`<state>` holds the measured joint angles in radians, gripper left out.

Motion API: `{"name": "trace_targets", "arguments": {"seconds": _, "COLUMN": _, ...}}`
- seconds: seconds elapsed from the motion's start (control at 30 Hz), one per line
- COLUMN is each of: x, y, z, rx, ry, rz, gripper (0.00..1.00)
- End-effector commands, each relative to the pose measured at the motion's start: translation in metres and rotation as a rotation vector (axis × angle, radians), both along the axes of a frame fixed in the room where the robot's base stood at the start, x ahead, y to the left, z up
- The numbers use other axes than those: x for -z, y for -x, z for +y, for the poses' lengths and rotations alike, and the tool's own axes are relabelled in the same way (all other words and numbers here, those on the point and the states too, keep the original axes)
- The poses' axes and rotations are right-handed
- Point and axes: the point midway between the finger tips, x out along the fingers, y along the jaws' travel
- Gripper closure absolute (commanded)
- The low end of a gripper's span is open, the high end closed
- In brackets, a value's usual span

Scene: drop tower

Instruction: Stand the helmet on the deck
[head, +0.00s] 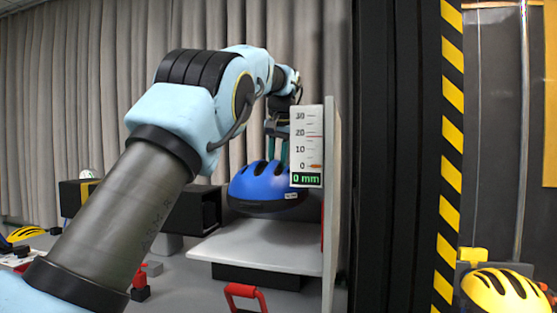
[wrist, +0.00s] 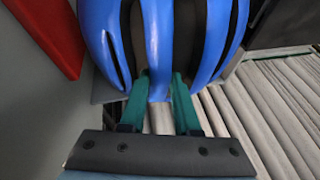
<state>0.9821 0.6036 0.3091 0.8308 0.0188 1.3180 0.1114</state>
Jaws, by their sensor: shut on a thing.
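The blue helmet (head: 265,188) is upright, its dark rim downward, over the back part of the light grey deck (head: 255,250) in the head view. I cannot tell whether its rim touches the deck or hangs just above it. My gripper (head: 278,150) comes from above, its teal fingers shut on the helmet's top. The gauge panel hides part of the helmet's right side. In the wrist view the helmet (wrist: 165,35) fills the top middle, with the teal fingers of my gripper (wrist: 160,88) at its blue shell ribs.
A white gauge panel (head: 307,146) reading 0 mm stands at the deck's right, beside an upright plate (head: 332,190). A red handle (head: 245,292) is in front of the deck. A yellow helmet (head: 500,292) sits at lower right. A striped post (head: 451,150) rises right. The deck's front is clear.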

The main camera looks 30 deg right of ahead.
Motion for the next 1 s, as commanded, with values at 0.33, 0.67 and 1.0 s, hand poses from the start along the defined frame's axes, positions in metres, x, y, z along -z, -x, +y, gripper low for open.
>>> {"name": "trace_targets", "arguments": {"seconds": 0.33, "x": 0.026, "y": 0.001, "z": 0.0, "rx": 0.001, "ry": 0.0, "rz": 0.0, "gripper": 1.0}}
{"name": "trace_targets", "arguments": {"seconds": 0.67, "x": 0.054, "y": 0.0, "z": 0.0, "rx": 0.0, "ry": 0.001, "rz": -0.001, "gripper": 1.0}}
{"name": "trace_targets", "arguments": {"seconds": 1.0, "x": 0.08, "y": 0.0, "z": 0.0, "rx": -0.001, "ry": 0.001, "rz": -0.001, "gripper": 1.0}}
